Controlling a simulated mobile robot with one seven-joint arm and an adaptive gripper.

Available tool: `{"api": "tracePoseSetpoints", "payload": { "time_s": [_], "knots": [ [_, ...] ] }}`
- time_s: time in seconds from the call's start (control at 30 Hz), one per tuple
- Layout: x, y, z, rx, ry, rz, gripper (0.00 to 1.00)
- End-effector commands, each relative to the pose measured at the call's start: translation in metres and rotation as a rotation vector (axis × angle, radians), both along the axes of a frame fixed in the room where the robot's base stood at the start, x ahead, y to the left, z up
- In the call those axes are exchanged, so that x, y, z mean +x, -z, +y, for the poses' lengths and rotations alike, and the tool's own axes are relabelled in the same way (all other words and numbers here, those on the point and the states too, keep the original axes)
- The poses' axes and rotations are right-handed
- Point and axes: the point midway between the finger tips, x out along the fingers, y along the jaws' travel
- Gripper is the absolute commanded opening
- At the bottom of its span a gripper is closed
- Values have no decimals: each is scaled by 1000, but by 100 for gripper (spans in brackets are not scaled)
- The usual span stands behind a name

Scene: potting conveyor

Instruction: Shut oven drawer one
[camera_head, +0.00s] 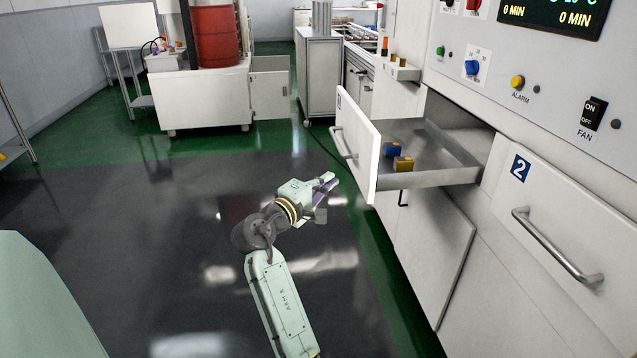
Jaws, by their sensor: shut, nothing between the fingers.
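Oven drawer one (357,146) is pulled open from the white oven cabinet on the right. Its white front with a bar handle (343,148) faces left. A blue block (392,149) and a yellow block (403,163) lie on the drawer's metal floor. My gripper (327,184) is shut and empty, in front of and just left of the drawer front's lower part. It appears apart from the drawer, though the depth is hard to judge.
Drawer two (560,238) is shut, at the right. A control panel (535,75) is above. A lower cabinet door (435,255) is beneath drawer one. A white bench with a red drum (215,35) stands at the back. The dark floor (130,220) at left is clear.

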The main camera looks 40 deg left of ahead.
Motion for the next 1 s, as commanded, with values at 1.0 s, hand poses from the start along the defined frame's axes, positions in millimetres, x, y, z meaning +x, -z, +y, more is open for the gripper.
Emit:
{"api": "tracePoseSetpoints", "payload": {
  "time_s": [1.0],
  "knots": [
    [81, 0, -23, 3, -1, 0, 0]
  ]
}}
